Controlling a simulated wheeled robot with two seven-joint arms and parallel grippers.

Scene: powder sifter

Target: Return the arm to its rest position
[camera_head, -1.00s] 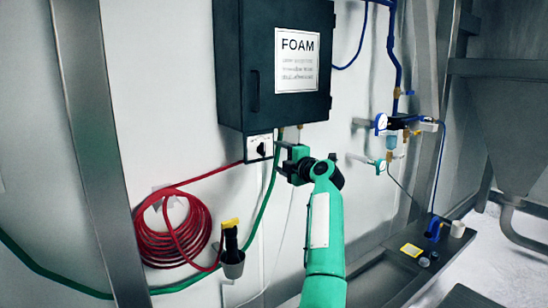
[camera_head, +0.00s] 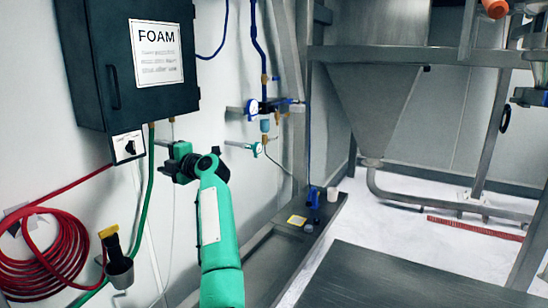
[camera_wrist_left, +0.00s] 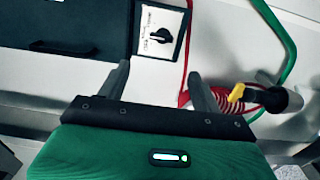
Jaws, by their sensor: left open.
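My green left arm reaches up toward the wall in the head view, with the left gripper (camera_head: 166,157) at its end. The gripper is open and empty, just right of and slightly below a switch plate (camera_head: 128,146) with a black rotary knob. In the left wrist view the two dark fingers of the left gripper (camera_wrist_left: 161,84) stand apart. The switch plate (camera_wrist_left: 160,34) shows beyond them, between the fingers. I see a gap of bare wall between the fingertips and the plate. My right gripper is in neither view.
A dark FOAM cabinet (camera_head: 130,60) hangs above the plate. A coiled red hose (camera_head: 45,250) and a yellow-topped nozzle in a holder (camera_head: 118,268) are at lower left. Blue pipes with valves (camera_head: 262,110) are right of the gripper. A steel hopper (camera_head: 375,105) stands farther right.

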